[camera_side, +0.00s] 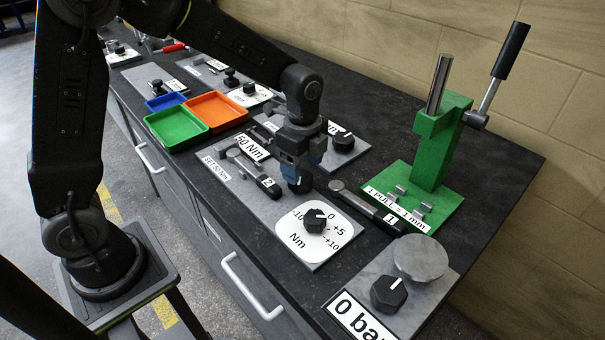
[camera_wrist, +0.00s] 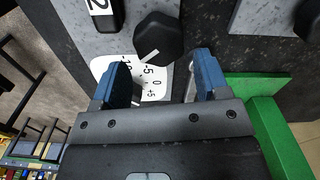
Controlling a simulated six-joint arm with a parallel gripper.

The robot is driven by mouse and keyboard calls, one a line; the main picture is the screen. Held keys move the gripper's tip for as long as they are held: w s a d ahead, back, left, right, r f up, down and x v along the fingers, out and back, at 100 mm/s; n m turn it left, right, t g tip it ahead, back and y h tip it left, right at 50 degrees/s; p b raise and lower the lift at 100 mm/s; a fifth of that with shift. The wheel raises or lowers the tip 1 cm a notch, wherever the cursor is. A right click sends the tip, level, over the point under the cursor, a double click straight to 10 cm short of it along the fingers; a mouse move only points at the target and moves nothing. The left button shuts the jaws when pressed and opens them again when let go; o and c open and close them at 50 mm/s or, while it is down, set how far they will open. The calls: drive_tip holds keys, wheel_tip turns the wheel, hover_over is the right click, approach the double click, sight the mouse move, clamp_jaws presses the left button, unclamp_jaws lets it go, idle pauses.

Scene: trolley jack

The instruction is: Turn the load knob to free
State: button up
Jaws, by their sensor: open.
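My gripper (camera_side: 304,174) is open above the plate with the Nm dial, its blue fingers pointing down. In the wrist view the gripper (camera_wrist: 164,80) shows apart fingers with nothing between them but the white dial (camera_wrist: 153,88) below. A black faceted knob (camera_side: 316,221) stands on this dial, marked -10 to +10; it shows beyond the fingers in the wrist view (camera_wrist: 158,38), its white pointer line towards the scale. The gripper does not touch it. I read no "load" or "free" label, so I cannot tell which knob is the load knob.
Black handles numbered 2 (camera_side: 268,185) and 1 (camera_side: 389,219) lie nearby. A green lever press (camera_side: 432,150) stands at the right. Another black knob (camera_side: 388,294) is at the front, and one (camera_side: 344,142) behind the gripper. Green (camera_side: 177,127) and orange (camera_side: 213,111) trays sit left.

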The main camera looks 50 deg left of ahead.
sight(303, 178)
drive_tip(key=shift+f, duration=1.55)
drive_tip(key=c, duration=0.6)
drive_tip(key=shift+c, duration=0.2)
